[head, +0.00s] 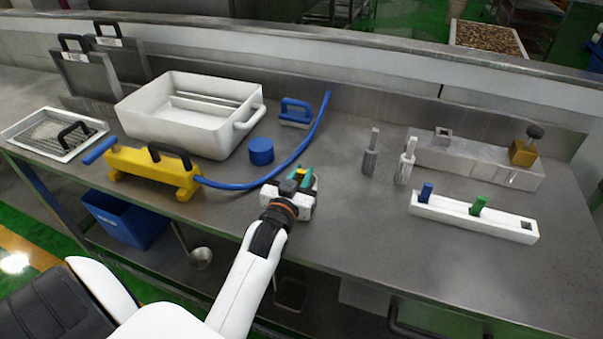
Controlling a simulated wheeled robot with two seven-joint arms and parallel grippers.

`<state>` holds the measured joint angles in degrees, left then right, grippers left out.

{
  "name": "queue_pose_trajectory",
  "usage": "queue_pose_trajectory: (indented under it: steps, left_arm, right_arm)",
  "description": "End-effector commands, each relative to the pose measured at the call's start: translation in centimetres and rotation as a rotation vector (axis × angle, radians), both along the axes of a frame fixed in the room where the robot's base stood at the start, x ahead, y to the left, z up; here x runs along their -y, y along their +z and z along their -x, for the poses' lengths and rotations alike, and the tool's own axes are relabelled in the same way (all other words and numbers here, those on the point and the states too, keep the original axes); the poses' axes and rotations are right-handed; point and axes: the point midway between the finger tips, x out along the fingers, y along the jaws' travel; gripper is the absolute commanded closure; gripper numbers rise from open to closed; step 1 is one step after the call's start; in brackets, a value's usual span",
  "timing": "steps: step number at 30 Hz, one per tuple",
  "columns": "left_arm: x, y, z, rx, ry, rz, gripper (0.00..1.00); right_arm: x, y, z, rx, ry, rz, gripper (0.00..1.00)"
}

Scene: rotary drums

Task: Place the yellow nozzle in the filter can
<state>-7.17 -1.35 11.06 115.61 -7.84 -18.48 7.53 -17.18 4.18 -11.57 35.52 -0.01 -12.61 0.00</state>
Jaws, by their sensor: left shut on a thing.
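My left gripper (303,181) is in the middle of the bench, near its front edge. It is shut on a small yellow piece (300,173), which looks like the yellow nozzle. Only a little of it shows between the teal fingertips. A short round blue can (261,151) stands on the bench just beyond and left of the gripper, apart from it. It is the only can-like thing I see, but I cannot tell for sure that it is the filter can. My right gripper is not in view.
A white rack (465,219) at right holds a blue peg (426,193) and a green peg (478,205), with an empty square hole. A blue hose (294,161) curves from a yellow bar (140,168) past the can. A white tub (183,122) stands behind.

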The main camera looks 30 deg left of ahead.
Motion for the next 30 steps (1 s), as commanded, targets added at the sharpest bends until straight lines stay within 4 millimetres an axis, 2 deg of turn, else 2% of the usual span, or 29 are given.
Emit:
queue_pose_trajectory:
  steps: [5,6,9,17,23,24,30]
  left_arm:
    - [0.0,-0.3,0.0,0.0,0.0,0.0,1.0]
    - [0.0,-0.3,0.0,0.0,0.0,0.0,0.75]
    - [0.0,-0.3,0.0,0.0,0.0,0.0,0.58]
    - [0.0,-0.2,0.0,0.0,0.0,0.0,0.58]
    - [0.0,1.3,0.2,0.002,0.0,0.0,0.58]
    - [0.3,0.7,1.1,-0.003,0.0,0.002,0.58]
    - [1.3,0.6,5.5,-0.003,0.0,0.001,0.58]
  right_arm:
    - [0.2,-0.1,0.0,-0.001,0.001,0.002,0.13]
    - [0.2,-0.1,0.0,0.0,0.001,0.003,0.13]
    - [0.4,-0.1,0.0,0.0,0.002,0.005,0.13]
    - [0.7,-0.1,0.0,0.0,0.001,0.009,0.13]
    - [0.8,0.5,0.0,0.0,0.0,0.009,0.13]
    - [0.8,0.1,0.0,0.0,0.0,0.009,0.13]
    - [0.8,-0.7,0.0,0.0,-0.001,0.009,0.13]
